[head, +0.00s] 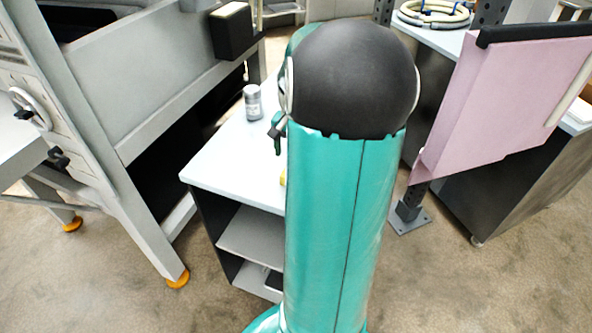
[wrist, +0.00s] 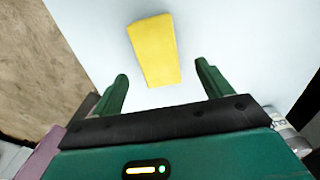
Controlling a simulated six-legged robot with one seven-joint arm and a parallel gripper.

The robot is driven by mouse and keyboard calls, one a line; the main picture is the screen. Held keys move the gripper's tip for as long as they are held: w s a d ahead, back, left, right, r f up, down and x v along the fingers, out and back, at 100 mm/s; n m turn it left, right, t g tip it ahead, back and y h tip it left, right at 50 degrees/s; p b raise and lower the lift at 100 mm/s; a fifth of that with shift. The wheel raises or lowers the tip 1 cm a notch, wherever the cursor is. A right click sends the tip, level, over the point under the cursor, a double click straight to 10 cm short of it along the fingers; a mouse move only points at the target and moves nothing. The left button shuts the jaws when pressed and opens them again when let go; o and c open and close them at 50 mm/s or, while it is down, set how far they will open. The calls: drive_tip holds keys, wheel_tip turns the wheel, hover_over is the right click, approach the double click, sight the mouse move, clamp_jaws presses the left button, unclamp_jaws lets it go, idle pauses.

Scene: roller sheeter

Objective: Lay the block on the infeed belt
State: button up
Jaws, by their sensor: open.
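A yellow block (wrist: 155,50) lies on a white tabletop (wrist: 90,25) in the wrist view. In the head view only a yellow sliver (head: 283,178) shows beside my arm, which hides the rest. My gripper (wrist: 162,72) is open, with its two green fingers apart and the near end of the block between their tips in the picture. Nothing is gripped, and I cannot tell the height of the fingers above the table. A large grey machine (head: 165,85) stands at the left in the head view. I cannot clearly make out the infeed belt.
A silver canister (head: 253,103) stands on the white-topped cabinet (head: 215,165); it also shows beside my gripper in the wrist view (wrist: 290,132). A pink panel (head: 500,95) on a post stands at the right. A coiled hose (head: 435,13) lies on a farther counter. Bare floor lies in front.

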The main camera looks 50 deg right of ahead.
wheel_tip(320, 180, down, 5)
drive_tip(key=shift+s+f, duration=0.1)
drive_tip(key=c, duration=1.3)
